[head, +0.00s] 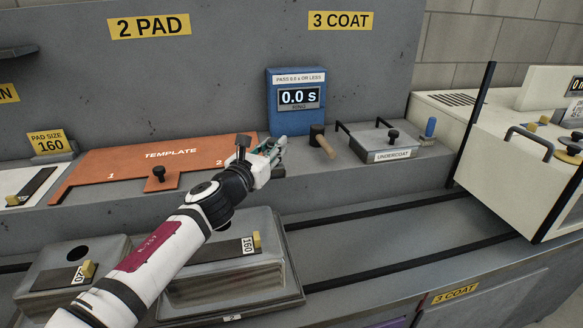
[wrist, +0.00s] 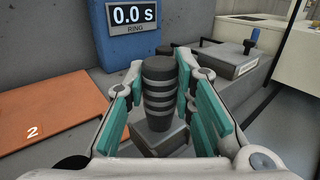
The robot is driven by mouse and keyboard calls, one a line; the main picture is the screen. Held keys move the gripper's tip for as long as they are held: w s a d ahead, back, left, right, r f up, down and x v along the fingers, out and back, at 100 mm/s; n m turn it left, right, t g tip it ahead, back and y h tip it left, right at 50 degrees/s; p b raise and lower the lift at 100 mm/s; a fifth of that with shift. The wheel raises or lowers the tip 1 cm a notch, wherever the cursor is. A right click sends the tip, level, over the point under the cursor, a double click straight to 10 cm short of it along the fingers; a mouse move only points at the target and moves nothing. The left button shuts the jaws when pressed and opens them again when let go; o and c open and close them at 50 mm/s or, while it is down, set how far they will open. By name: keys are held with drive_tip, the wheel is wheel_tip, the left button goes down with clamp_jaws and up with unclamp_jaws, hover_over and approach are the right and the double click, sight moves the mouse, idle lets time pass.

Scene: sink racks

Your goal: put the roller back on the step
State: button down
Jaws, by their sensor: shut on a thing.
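My gripper (head: 272,152) is over the grey step, between the orange template and the mallet. In the wrist view, its teal-padded fingers (wrist: 160,105) stand on both sides of a black ribbed grip (wrist: 159,85), shut on it. The grip stands upright on a grey block-like body; I take this to be the roller. In the head view, my gripper hides nearly all of it. I cannot tell whether its underside touches the step (head: 340,172).
The orange template (head: 110,172) lies left of my gripper. The blue timer (head: 283,112) stands behind. A mallet (head: 324,146) and the undercoat tray (head: 372,141) are to the right. Sinks (head: 283,262) sit below in front, by dark rails.

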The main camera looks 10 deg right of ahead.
drive_tip(key=shift+w+a+r, duration=0.1)
drive_tip(key=shift+a+r, duration=0.05)
drive_tip(key=shift+w+d+f+b, duration=0.2)
drive_tip(key=shift+w+d+f, duration=0.85)
drive_tip(key=shift+w, duration=1.2)
drive_tip(key=shift+w+d+f+b, duration=0.2)
drive_tip(key=shift+w+d+f, duration=0.35)
drive_tip(key=shift+w+d, duration=1.4)
drive_tip(key=shift+w+d+f+b, duration=0.2)
drive_tip(key=shift+w+d+f, duration=0.7)
drive_tip(key=shift+w, duration=1.65)
drive_tip(key=c, duration=1.4)
unclamp_jaws()
drive_tip(key=shift+o, duration=0.2)
